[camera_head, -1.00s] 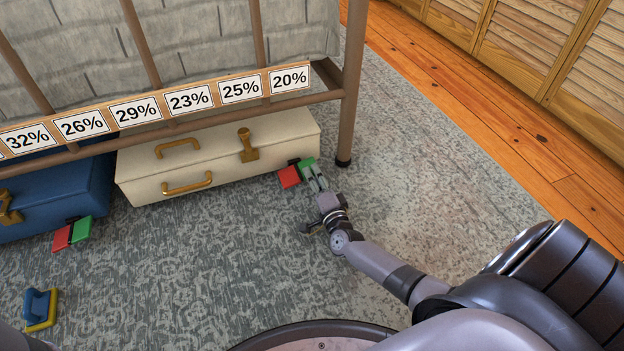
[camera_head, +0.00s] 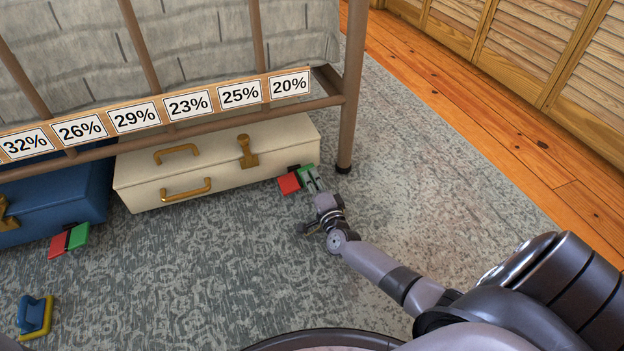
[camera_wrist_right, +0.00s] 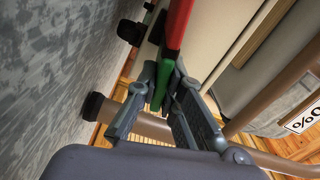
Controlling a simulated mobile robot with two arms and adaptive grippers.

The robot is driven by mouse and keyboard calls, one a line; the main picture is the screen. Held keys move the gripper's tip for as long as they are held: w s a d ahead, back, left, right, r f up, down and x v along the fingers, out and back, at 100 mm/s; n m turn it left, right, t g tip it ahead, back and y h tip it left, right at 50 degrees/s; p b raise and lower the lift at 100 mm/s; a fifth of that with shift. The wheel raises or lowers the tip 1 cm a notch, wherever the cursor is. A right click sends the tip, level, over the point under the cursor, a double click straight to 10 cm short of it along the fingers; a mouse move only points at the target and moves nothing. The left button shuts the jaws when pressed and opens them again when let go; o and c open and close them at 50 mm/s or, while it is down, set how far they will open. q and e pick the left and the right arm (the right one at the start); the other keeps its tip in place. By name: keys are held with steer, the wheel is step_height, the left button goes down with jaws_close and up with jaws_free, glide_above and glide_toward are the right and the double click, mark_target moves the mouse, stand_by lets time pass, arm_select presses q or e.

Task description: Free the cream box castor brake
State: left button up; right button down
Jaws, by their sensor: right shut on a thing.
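The cream box (camera_head: 225,165) lies on the rug, partly under the bed's frame rail, with brass handles and a brass latch. Its castor brake has a red tab (camera_head: 289,183) and a green tab (camera_head: 307,173) at the box's front right corner. My right gripper (camera_head: 311,179) is shut on the green tab. In the right wrist view the fingers (camera_wrist_right: 162,80) sit on both sides of the green part, with the red part (camera_wrist_right: 178,25) beyond them. My left gripper is out of view.
A bed leg (camera_head: 351,90) stands just right of the brake. A blue box (camera_head: 60,200) with its own red and green tabs (camera_head: 69,240) sits at left. A blue and yellow object (camera_head: 35,316) lies on the rug.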

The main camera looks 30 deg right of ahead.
steer(key=shift+f, duration=0.1)
steer(key=shift+f+m, duration=0.2)
steer(key=shift+m, duration=0.6)
steer(key=m, duration=0.2)
steer(key=f+m, duration=0.1)
steer(key=m, duration=0.1)
steer(key=c, duration=1.7)
jaws_free()
